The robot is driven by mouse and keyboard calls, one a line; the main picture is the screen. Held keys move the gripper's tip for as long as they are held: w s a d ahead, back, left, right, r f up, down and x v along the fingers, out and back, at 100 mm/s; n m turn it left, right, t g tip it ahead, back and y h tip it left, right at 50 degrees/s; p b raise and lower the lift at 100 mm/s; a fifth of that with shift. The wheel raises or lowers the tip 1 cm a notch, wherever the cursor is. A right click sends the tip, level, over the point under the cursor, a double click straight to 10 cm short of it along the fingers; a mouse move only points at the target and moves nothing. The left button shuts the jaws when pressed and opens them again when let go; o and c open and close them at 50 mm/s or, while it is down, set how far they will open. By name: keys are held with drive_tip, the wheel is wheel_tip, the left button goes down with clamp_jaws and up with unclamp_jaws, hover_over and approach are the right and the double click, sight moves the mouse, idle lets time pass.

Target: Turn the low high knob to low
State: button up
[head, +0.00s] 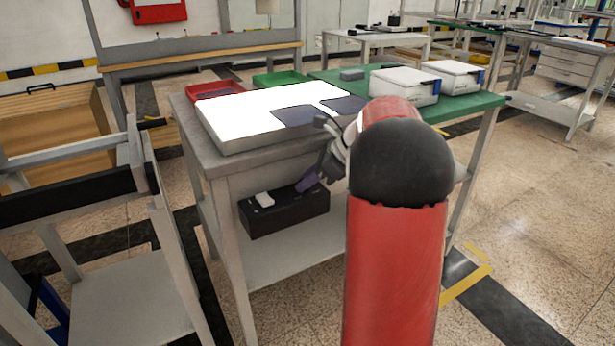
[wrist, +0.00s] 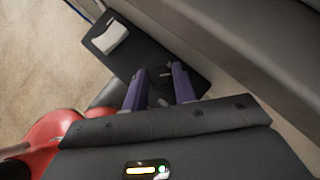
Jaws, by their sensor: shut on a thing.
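A black control box (head: 285,214) is mounted under the front edge of the light table, with a white switch (head: 264,199) at its left end. My gripper (head: 307,182) reaches to the right part of the box with its purple fingers. In the wrist view the round black low high knob (wrist: 160,73) sits between the two fingers of my gripper (wrist: 160,84), which are shut on it. A small pale mark shows on the knob, but its setting is too small to read. In the head view the knob is hidden by the fingers.
The lit white panel (head: 240,119) with dark sheets lies on the table above the box. Red (head: 216,90) and green (head: 279,79) trays and white boxes (head: 405,86) stand behind. A grey frame (head: 140,170) stands to the left.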

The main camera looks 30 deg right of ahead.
drive_tip(key=o, duration=1)
drive_tip(key=shift+v, duration=3.95)
